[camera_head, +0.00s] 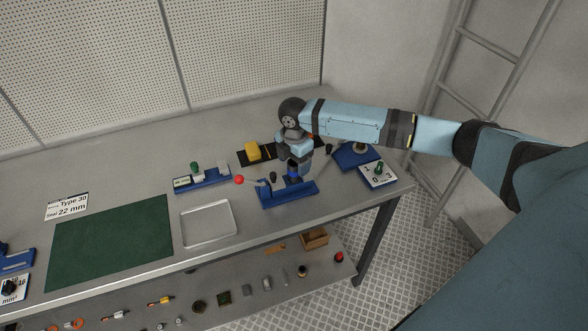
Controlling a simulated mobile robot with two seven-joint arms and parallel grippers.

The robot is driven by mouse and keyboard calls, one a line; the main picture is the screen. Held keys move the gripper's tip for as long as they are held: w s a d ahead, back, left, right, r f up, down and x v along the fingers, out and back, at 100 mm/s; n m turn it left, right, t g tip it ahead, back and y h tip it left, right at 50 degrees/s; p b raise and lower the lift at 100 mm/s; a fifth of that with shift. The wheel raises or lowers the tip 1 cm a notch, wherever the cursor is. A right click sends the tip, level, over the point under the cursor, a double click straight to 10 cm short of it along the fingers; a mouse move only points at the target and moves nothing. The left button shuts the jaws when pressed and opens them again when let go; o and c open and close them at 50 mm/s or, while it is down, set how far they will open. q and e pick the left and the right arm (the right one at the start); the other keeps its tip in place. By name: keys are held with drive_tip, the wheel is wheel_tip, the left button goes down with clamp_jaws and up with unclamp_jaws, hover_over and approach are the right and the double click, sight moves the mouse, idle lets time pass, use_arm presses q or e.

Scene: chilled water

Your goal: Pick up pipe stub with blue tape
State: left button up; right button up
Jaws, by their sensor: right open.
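My right gripper (295,163) reaches down from the right over a blue fixture (289,191) at the right part of the bench. It is open. A short dark piece with a blue band (293,175), which looks like the pipe stub with blue tape, stands upright at the fixture right under the gripper. The gripper hides its upper part, and I cannot tell whether the fingers touch it. My left gripper is not in view.
A red-knobbed lever (239,180) sticks out left of the fixture. A metal tray (208,223), a green mat (110,240) and a blue rack (202,180) lie to the left. A yellow block (253,151) is behind. A numbered dial plate (378,175) stands right.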

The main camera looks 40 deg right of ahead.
sight(294, 168)
wheel_tip(294, 168, down, 4)
drive_tip(key=shift+w+d+r, duration=0.15)
drive_tip(key=shift+r, duration=0.05)
drive_tip(key=c, duration=1)
drive_tip(key=shift+r, duration=0.15)
